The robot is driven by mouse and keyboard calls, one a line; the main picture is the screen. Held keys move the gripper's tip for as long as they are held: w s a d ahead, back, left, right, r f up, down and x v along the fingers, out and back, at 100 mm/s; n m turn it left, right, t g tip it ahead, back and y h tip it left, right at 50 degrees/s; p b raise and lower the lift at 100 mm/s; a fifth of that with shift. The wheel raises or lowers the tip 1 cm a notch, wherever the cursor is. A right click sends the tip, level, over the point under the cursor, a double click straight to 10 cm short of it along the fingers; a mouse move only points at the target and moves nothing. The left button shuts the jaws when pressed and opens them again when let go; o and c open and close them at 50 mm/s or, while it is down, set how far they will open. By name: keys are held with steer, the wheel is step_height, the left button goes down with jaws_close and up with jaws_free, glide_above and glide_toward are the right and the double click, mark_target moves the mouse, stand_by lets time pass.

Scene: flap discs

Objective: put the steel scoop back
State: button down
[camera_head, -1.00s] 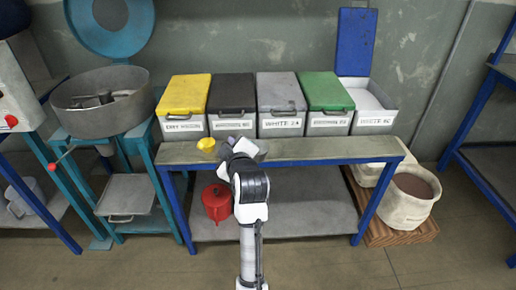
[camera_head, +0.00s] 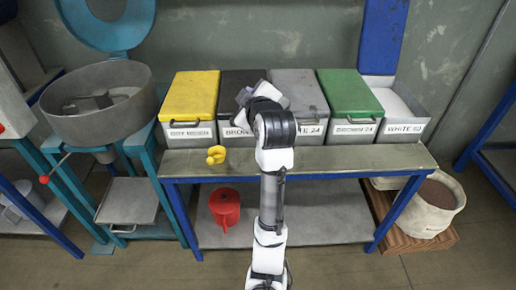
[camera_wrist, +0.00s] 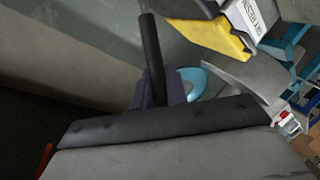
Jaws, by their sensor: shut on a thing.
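My gripper (camera_head: 252,94) is above the dark bin (camera_head: 237,110) and the left edge of the grey-lidded bin (camera_head: 300,90) in the head view. In the wrist view its dark fingers (camera_wrist: 160,92) are shut on a dark rod (camera_wrist: 151,55), which looks like the handle of the steel scoop. The scoop's bowl cannot be made out in either view, and my arm hides much of the gripper in the head view.
A small yellow cup (camera_head: 215,155) sits on the bench (camera_head: 310,162). A yellow-lidded bin (camera_head: 190,98) and a green-lidded bin (camera_head: 348,92) are closed. The rightmost bin (camera_head: 405,128) is open, its blue lid (camera_head: 383,35) raised. A mixer drum (camera_head: 100,100) stands left.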

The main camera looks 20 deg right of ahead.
step_height(320, 180, down, 17)
steer(key=shift+f+p, duration=0.15)
steer(key=shift+p, duration=0.3)
steer(key=shift+f, duration=0.2)
steer(key=c, duration=1.4)
jaws_free()
steer(key=shift+r, duration=0.15)
